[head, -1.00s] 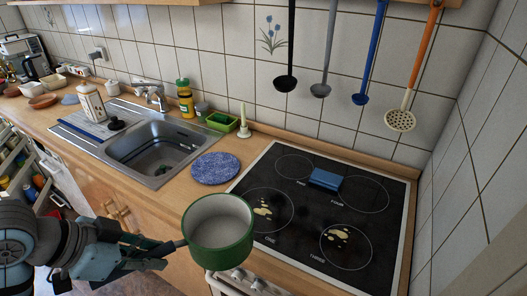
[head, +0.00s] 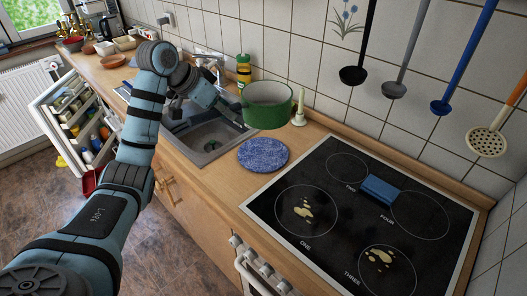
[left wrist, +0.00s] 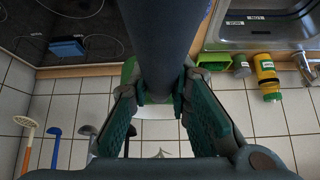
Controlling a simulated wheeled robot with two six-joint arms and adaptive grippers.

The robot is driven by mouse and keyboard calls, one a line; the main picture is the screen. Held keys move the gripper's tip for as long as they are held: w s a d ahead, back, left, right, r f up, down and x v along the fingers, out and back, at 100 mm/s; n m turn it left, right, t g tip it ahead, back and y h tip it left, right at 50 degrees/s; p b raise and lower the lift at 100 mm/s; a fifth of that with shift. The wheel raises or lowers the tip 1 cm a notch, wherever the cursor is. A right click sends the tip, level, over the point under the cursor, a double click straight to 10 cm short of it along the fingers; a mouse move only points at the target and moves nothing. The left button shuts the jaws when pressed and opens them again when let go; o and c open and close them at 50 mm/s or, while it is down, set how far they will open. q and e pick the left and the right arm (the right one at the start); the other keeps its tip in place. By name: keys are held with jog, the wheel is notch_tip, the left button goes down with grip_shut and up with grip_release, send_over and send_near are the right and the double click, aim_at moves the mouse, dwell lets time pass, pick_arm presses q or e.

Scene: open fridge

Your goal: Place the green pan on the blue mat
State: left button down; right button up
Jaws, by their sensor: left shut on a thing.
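The green pan (head: 268,106) is in the head view, roughly upright, beyond the blue mat (head: 262,155) in the picture and seemingly held above the counter. My left gripper (head: 236,106) is at its left side, shut on its handle. In the left wrist view the gripper fingers (left wrist: 160,100) close around a thick dark handle (left wrist: 163,45), and a bit of green pan (left wrist: 129,72) shows behind them. The round, blue-patterned mat lies flat on the counter between sink and stove, with nothing on it. My right gripper is not in view.
The sink (head: 205,135) lies left of the mat, and the black stove top (head: 345,215) with a blue block (head: 380,190) lies right. A yellow-green bottle (head: 243,70) and a candle holder (head: 299,108) stand near the wall. Ladles hang above. The fridge door (head: 80,120) is open.

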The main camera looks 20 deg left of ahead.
pick_arm(q)
jog(key=shift+n, duration=0.4)
jog(key=a+f, duration=0.1)
jog(key=f, duration=0.5)
jog(key=a+f, duration=0.1)
jog(key=f, duration=0.6)
jog(key=w+a+f, duration=0.1)
jog(key=f, duration=0.5)
jog(key=shift+f+b, duration=0.2)
jog(key=shift+b, duration=0.2)
jog(key=c, duration=1.9)
grip_release()
jog(key=shift+f, duration=0.1)
jog(key=o, duration=0.4)
jog(key=shift+s, duration=0.1)
